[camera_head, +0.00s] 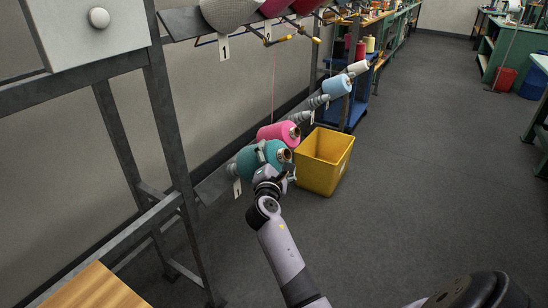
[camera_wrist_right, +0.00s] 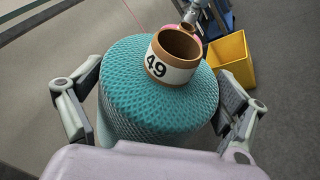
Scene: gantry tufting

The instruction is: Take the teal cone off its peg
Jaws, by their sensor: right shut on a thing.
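The teal cone (camera_head: 247,161) sits low on the slanted rail of the metal rack, at the end nearest me. In the right wrist view the teal cone (camera_wrist_right: 150,95) fills the middle, its brown open core marked 49 toward the camera. My right gripper (camera_head: 273,172) is shut on the teal cone, with one finger on each side of it in the wrist view (camera_wrist_right: 158,105). The peg is hidden by the cone, so I cannot tell how far the cone is on it. My left gripper is not in view.
A pink cone (camera_head: 279,133) sits just beyond the teal one on the rail (camera_head: 215,184). A yellow bin (camera_head: 324,162) stands on the floor to the right. A blue cone (camera_head: 337,86) is farther up.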

